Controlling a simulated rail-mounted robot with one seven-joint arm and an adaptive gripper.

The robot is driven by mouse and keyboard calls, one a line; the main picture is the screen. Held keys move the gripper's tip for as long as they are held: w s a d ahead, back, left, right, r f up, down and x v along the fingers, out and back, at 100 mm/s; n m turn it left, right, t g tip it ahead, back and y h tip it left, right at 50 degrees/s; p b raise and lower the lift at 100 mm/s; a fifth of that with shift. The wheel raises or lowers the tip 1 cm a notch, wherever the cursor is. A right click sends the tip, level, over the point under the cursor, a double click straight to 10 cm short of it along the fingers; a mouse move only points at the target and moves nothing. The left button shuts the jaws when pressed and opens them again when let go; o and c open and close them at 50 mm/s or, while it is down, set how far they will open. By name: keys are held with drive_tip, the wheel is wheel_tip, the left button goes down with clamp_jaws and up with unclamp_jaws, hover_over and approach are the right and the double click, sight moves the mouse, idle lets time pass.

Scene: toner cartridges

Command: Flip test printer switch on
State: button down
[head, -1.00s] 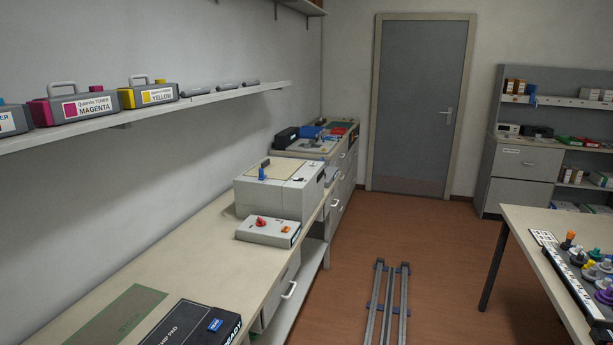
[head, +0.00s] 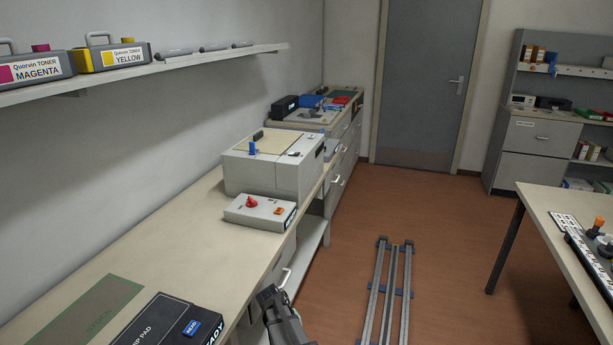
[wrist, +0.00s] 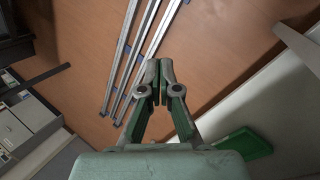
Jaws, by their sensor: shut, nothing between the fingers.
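A white box-shaped machine (head: 262,180), seemingly the test printer, stands on the left bench in the head view, with a blue part (head: 252,147) on its top. In front of it is a low grey control box (head: 262,219) with a red knob (head: 252,202) and a small orange switch (head: 279,211). I cannot tell the switch's position at this size. My gripper (head: 268,292) shows at the bottom centre, beside the bench edge, below and apart from the control box. In the wrist view my gripper (wrist: 160,84) is shut and empty above the floor.
A black pad (head: 165,325) with a blue button and a green-edged mat (head: 92,305) lie on the near bench (head: 180,240). A shelf above carries the magenta (head: 35,70) and yellow (head: 115,57) toners. Floor rails (head: 391,290) run beside the bench. A table stands right.

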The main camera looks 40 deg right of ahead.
drive_tip(key=w+d+r+m+t+h+p, duration=0.1)
drive_tip(key=w+d+r, duration=0.4)
drive_tip(key=w+r, duration=0.3)
drive_tip(key=w+d+r+m+h, duration=0.15)
drive_tip(key=w+d+r, duration=0.4)
drive_tip(key=r, duration=0.55)
drive_tip(key=w+d+r+m+t+h+p, duration=0.1)
drive_tip(key=w+d+r+m, duration=0.1)
drive_tip(key=w+d+r, duration=0.55)
drive_tip(key=w+d+r+t, duration=0.1)
drive_tip(key=w+r+t, duration=0.1)
drive_tip(key=w+r, duration=0.4)
drive_tip(key=w+d+r+t+p, duration=0.1)
drive_tip(key=w+r, duration=0.6)
drive_tip(key=r, duration=0.8)
drive_tip(key=w+d+r+t, duration=0.2)
drive_tip(key=w+r, duration=0.5)
drive_tip(key=r, duration=0.4)
drive_tip(key=shift+w+d+t+h+p, duration=0.25)
drive_tip(key=shift+d+t+h+p, duration=0.15)
drive_tip(key=shift+d, duration=0.15)
drive_tip(key=shift+f+m, duration=0.1)
drive_tip(key=shift+m, duration=0.15)
